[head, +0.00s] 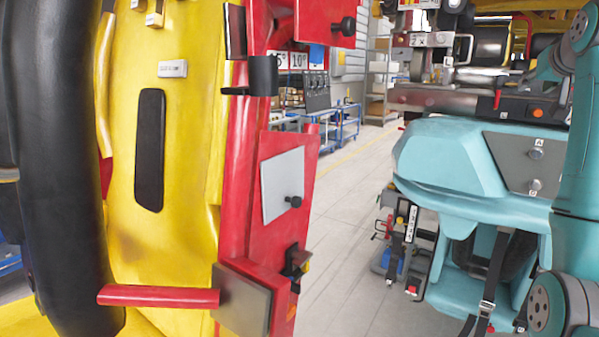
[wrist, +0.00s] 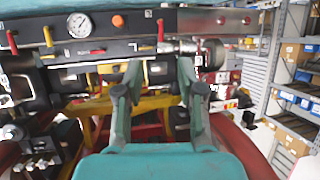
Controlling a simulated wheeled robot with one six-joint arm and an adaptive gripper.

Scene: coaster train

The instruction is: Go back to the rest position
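My gripper (wrist: 160,85) shows in the wrist view at the bottom middle. Its two fingers stand apart with nothing between them. It faces a dark panel (wrist: 108,42) with a round gauge (wrist: 79,25), red levers and an orange button (wrist: 118,20); I cannot tell the exact gap. In the head view, parts of my teal arm stand at the right edge, and my gripper is not seen there.
In the head view, a yellow seat (head: 185,120) with a red frame (head: 262,150) and a black padded bar (head: 55,160) fills the left. A teal coaster car (head: 455,165) is at right. Clear floor (head: 345,220) lies between. Shelves (wrist: 295,75) stand right in the wrist view.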

